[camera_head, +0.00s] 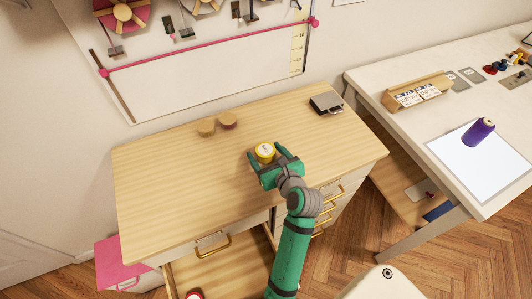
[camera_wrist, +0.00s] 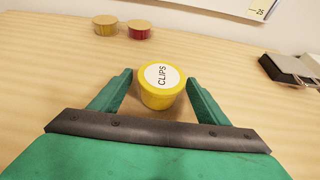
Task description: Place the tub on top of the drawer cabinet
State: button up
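The tub is a small yellow tub (camera_wrist: 160,86) with a white lid label reading "CLIPS". It stands upright on the wooden top of the drawer cabinet (camera_head: 180,180), and in the head view the yellow tub (camera_head: 265,151) shows just beyond my gripper. My gripper (camera_wrist: 158,88) is open, with one green finger on each side of the tub and visible gaps between. It also shows in the head view (camera_head: 267,160), low over the cabinet top. The tub's lower front is fully visible in the wrist view.
Two small round tubs, one yellowish (camera_wrist: 105,25) and one red (camera_wrist: 139,29), stand farther back on the cabinet. A dark box (camera_head: 327,103) lies at the back right. A white table (camera_head: 380,80) with a purple spool (camera_head: 478,132) stands right. The cabinet top's left is clear.

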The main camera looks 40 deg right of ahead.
jog(key=shift+r, duration=0.1)
jog(key=shift+s+a+r, duration=0.15)
jog(key=v, duration=1.1)
jog(key=shift+s+a, duration=0.15)
jog(key=shift+s, duration=0.15)
